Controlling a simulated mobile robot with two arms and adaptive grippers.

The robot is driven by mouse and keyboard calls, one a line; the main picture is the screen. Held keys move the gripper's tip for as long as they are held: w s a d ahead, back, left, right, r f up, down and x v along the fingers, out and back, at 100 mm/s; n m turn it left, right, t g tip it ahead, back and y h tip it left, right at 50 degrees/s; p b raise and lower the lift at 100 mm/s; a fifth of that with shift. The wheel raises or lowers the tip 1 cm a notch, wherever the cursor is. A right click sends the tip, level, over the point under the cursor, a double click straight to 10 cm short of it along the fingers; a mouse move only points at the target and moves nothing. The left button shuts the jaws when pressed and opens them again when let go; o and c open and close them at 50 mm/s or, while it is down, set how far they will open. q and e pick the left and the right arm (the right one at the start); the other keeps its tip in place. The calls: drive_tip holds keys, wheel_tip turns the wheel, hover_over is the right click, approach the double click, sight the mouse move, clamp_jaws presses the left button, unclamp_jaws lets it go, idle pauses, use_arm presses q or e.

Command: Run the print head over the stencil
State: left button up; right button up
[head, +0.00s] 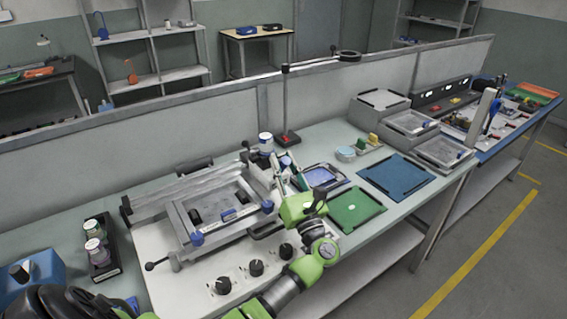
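A stencil printer stands on a white base plate (185,290) on the bench. Its grey frame holds the flat stencil (218,203), with small black and blue parts at its near side. A long grey bar (180,190), which looks like the print head, lies across the back of the frame.
Black knobs (256,267) line the base plate's front. A green tray (355,208) and a blue mat (396,176) lie to the right. Jars (94,230) stand in a black holder at left. A stand with a thin pole (286,100) rises behind. A low partition (200,130) closes the back.

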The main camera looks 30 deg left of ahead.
use_arm(q)
clamp_jaws()
drive_tip(key=shift+s, duration=0.1)
